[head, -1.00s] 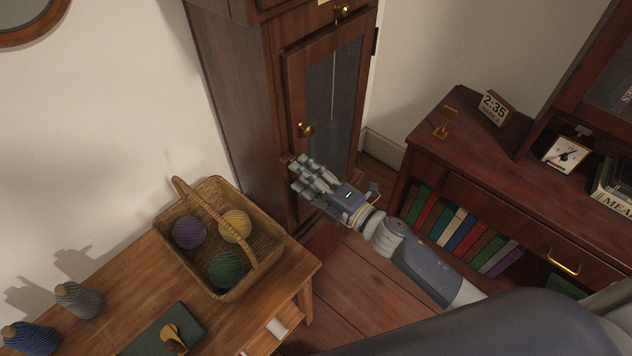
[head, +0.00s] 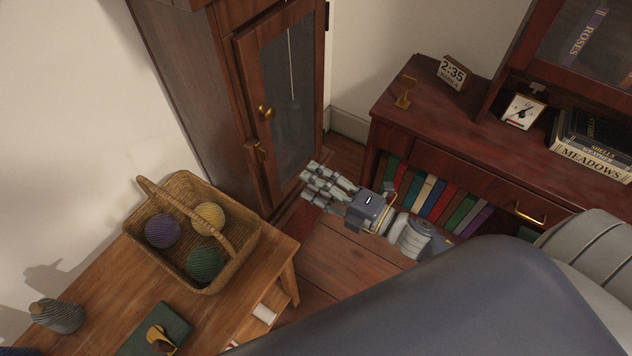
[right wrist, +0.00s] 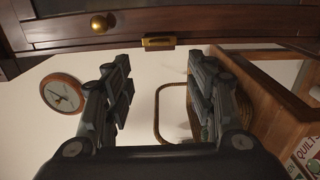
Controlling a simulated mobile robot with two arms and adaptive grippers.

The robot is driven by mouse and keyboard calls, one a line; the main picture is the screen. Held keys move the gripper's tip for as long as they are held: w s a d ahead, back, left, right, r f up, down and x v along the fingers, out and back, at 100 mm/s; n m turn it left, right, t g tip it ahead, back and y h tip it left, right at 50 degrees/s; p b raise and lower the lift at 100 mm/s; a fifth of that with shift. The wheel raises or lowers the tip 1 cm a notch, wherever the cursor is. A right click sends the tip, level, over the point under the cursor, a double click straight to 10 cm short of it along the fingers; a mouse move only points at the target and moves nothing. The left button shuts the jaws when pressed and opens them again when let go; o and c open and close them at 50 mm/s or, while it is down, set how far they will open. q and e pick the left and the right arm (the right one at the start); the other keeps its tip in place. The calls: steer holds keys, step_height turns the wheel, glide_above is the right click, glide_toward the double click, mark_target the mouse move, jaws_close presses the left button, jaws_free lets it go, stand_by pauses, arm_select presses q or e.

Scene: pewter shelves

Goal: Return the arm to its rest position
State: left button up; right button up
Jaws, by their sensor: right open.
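My right gripper (head: 322,185) is open and empty in the head view, in front of the lower part of the tall wooden cabinet and above the floor. In the right wrist view its two fingers (right wrist: 160,95) stand wide apart with nothing between them. The wrist view shows the brass knob (right wrist: 99,24) and latch (right wrist: 158,42) beyond the fingers. My left gripper is not in view.
A wooden table (head: 92,300) at lower left holds a wicker basket (head: 240,255) with yarn balls. A dark red desk (head: 440,125) with a clock, books and drawers stands at right. Bare floor (head: 340,255) lies between them.

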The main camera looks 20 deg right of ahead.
steer(key=shift+f, duration=0.1)
stand_by(0.3)
steer(key=s+d+f+m+g+h, duration=0.25)
steer(key=f+m, duration=0.25)
steer(key=f, duration=0.5)
steer(key=s+d+f+m+g+h+p, duration=0.1)
steer(key=s+d+f+m+h, duration=0.2)
steer(key=f, duration=0.6)
steer(key=s+d+f+m+g+h, duration=0.1)
steer(key=s+d+f+m+h, duration=0.2)
steer(key=f+m, duration=0.5)
steer(key=s+a+f+m+g, duration=0.1)
steer(key=s+f+m+g, duration=0.2)
steer(key=s+f, duration=0.7)
steer(key=s+a+f+m+g+h, duration=0.1)
steer(key=s+f+m+g, duration=0.2)
steer(key=s, duration=1.5)
step_height(320, 180, down, 7)
steer(key=g+p, duration=0.1)
steer(key=g, duration=0.2)
steer(key=shift+a+m, duration=0.3)
steer(key=shift+a, duration=0.1)
steer(key=shift+g+h, duration=0.25)
